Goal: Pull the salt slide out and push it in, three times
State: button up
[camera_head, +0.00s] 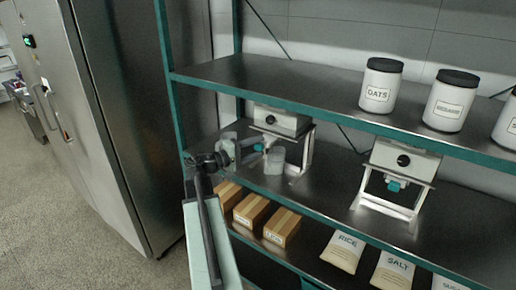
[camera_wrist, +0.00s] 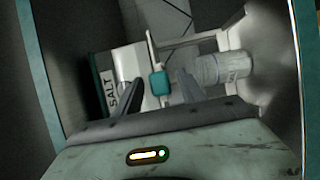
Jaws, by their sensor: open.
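The salt dispenser (camera_head: 283,120) is a pale box on a stand on the middle shelf, left of a second one. In the wrist view, its SALT label (camera_wrist: 109,91) shows sideways at the left. The teal tab of the salt slide (camera_wrist: 160,83) sits on a pale strip near the middle of that view. My gripper (camera_wrist: 158,88) is open, with one dark finger on each side of the teal tab; I cannot tell whether either touches it. In the head view, my gripper (camera_head: 240,149) is at the dispenser's left front and partly hides the slide.
A second dispenser (camera_head: 402,160) stands to the right, with bare shelf between. Jars (camera_head: 381,86) stand on the shelf above. Boxes (camera_head: 251,209) and bags (camera_head: 343,251) lie below. A steel cabinet (camera_head: 130,100) is at left.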

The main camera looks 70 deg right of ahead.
jog(key=shift+s+d, duration=0.25)
jog(key=shift+d, duration=0.1)
grip_shut()
dwell(1.2)
